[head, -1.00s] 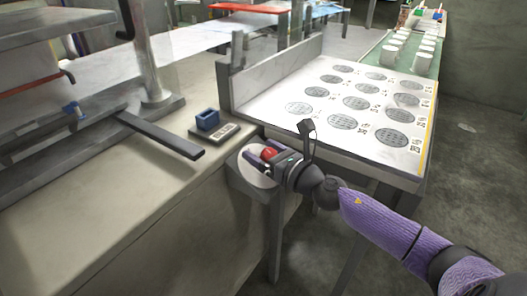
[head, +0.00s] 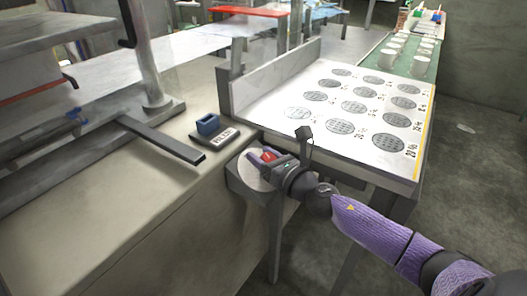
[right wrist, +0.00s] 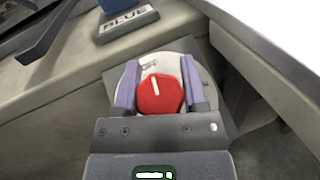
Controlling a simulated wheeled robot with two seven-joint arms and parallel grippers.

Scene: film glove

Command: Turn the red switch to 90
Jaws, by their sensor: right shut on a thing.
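The red switch (head: 268,154) is a faceted knob on a round pale dial plate (head: 250,174), fixed to a grey box at the counter's end. In the right wrist view the red switch (right wrist: 160,97) has a white pointer line aimed up and slightly left. My right gripper (head: 270,158) reaches it from the right. Its two purple fingers (right wrist: 158,92) are on either side of the knob, shut on it. My left gripper is not in view.
A blue block on a labelled grey base (head: 215,133) sits on the counter left of the dial. A dark bar (head: 160,138) juts over the counter. A white table with round printed patterns (head: 345,110) stands close behind my right wrist. Several white cups (head: 420,62) stand farther back.

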